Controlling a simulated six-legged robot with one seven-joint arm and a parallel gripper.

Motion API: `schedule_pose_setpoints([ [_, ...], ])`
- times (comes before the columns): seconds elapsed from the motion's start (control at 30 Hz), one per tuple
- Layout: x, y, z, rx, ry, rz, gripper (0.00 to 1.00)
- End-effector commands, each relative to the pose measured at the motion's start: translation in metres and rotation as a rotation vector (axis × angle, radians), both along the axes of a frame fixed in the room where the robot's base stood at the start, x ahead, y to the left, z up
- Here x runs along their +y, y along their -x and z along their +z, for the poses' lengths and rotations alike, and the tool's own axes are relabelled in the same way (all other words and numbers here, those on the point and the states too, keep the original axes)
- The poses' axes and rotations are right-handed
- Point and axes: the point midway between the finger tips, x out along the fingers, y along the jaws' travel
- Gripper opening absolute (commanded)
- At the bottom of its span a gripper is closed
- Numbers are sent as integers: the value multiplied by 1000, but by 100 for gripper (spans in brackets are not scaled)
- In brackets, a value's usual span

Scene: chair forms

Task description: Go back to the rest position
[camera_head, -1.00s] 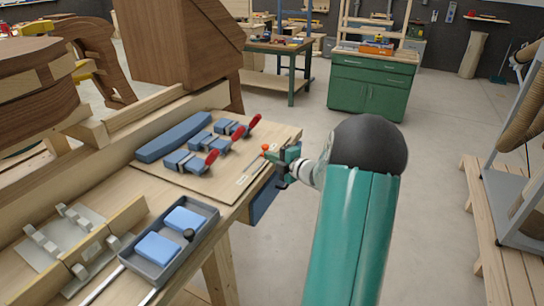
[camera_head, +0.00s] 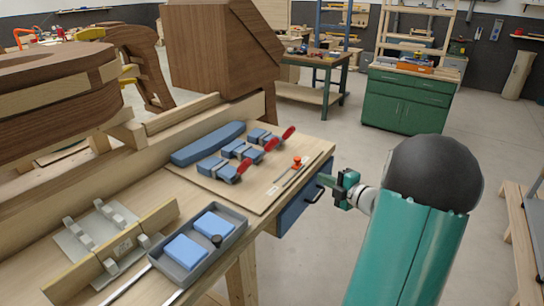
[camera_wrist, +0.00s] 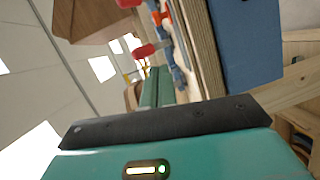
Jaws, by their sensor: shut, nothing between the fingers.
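My gripper (camera_head: 324,180) is in the head view, just off the right edge of the workbench (camera_head: 150,195), by the front of a blue drawer (camera_head: 298,208). In the wrist view its green fingers (camera_wrist: 157,86) lie together with nothing between them. My green arm with a dark rounded joint rises at the right of the head view. The gripper appears apart from the things on the bench.
On a board lie a long blue block (camera_head: 207,144), several small blue clamped pieces with red handles (camera_head: 270,144) and an orange-topped tool (camera_head: 297,163). A grey tray (camera_head: 205,246) holds two blue blocks. A green cabinet (camera_head: 407,100) stands behind. Floor between is clear.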

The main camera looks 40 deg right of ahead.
Motion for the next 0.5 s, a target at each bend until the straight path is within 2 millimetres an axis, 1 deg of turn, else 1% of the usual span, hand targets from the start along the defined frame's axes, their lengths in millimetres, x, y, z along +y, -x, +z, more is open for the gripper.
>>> schedule_pose_setpoints([
  [0.17, 1, 0, 0, 0, 1, 1, 0],
  [0.27, 11, -5, 4, 9, 43, 33, 0],
  [0.37, 45, -16, 12, 34, 177, 135, 0],
  [0.47, 103, -29, 24, 61, 427, 320, 0],
  [0.5, 130, -32, 29, 63, 552, 414, 0],
])
